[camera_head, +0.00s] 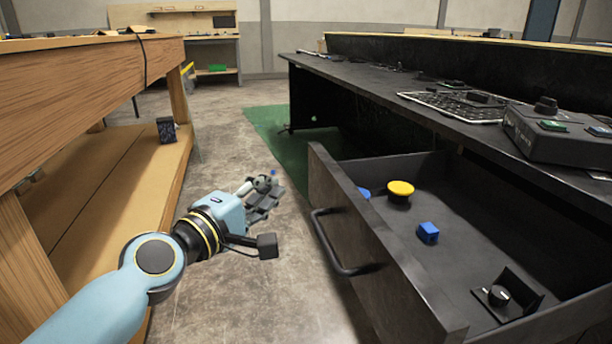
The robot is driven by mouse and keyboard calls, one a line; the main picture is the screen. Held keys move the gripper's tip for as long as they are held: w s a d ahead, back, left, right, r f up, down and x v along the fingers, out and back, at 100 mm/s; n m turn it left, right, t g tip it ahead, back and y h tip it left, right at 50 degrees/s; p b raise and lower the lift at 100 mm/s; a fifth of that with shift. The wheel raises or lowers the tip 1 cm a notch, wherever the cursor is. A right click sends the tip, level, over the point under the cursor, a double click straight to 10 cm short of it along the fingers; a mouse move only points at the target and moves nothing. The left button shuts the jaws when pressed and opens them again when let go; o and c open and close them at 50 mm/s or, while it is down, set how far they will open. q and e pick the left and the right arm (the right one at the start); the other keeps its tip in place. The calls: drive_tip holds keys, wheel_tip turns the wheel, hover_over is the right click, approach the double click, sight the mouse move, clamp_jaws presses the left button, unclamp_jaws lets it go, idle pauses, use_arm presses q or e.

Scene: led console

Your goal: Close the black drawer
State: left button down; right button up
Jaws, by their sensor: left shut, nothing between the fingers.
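The black drawer (402,262) is pulled out from under the black desk on the right. Its front panel carries a dark bar handle (328,243) that faces left. Inside lie a yellow round button (400,189), a blue cube (428,233), a blue piece (364,193) partly hidden by the front panel, and a black bracket with a knob (499,296). My left gripper (268,196) is shut and empty, in the open space left of the drawer front and apart from the handle. My right gripper is not in view.
The black desk (395,87) holds a keyboard (455,104) and a control box (545,133) above the drawer. A wooden workbench (85,85) with a lower shelf stands on the left. The concrete floor (225,130) between them is clear, with a green mat (275,125) farther back.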

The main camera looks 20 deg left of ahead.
sight(317, 168)
use_arm(q)
drive_tip(key=shift+w+d, duration=0.7)
drive_tip(key=shift+w, duration=0.3)
drive_tip(key=shift+w+d, duration=0.65)
drive_tip(key=shift+w, duration=0.35)
drive_tip(key=shift+w+d, duration=0.7)
drive_tip(key=shift+w, duration=0.3)
drive_tip(key=shift+d, duration=0.1)
